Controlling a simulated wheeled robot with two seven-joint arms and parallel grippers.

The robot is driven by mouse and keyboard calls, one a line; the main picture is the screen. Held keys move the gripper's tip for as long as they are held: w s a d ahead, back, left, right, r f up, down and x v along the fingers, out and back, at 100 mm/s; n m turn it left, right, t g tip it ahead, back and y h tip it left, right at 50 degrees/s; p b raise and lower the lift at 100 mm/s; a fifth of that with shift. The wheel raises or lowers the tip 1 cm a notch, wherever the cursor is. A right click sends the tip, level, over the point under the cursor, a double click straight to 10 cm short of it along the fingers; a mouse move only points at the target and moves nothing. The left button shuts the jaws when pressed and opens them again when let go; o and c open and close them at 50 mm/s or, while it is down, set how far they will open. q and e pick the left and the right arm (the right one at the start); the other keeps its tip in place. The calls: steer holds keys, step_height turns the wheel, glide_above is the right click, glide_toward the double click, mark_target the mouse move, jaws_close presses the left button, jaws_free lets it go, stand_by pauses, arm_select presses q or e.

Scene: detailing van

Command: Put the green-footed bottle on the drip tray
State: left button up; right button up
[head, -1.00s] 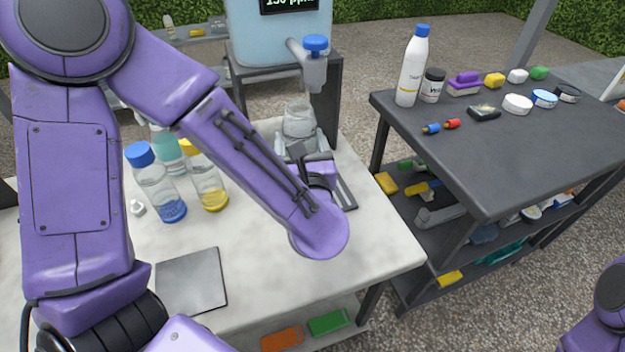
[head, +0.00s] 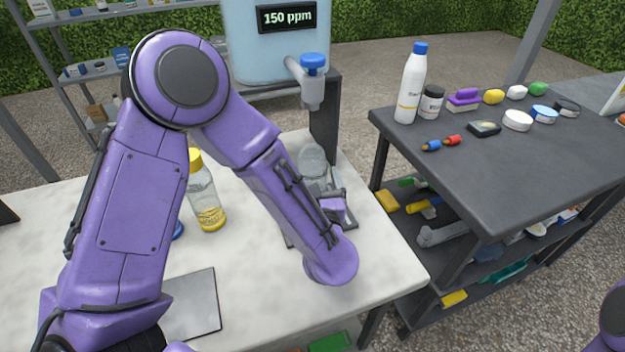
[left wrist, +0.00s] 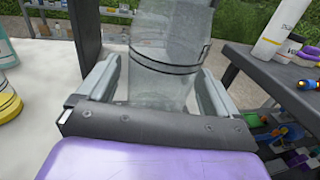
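My left gripper (head: 320,187) is at the far end of the pale bench, in front of and below the dispenser spout (head: 312,90). Its fingers (left wrist: 160,75) lie on both sides of a clear bottle (head: 312,160) and appear shut on it. The bottle shows in the left wrist view (left wrist: 165,65) with dark bands around it; its foot is hidden, so no green shows. My right gripper is out of view.
A yellow-capped bottle (head: 205,195) with a yellow foot stands on the bench (head: 245,275), left of my arm. A grey plate (head: 195,305) lies near the front.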

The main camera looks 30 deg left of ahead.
arm_select(q)
steer(key=shift+r+p, duration=0.35)
steer(key=b+v, duration=0.2)
steer(key=v, duration=1)
steer(key=shift+f+b, duration=0.2)
steer(key=shift+b, duration=0.1)
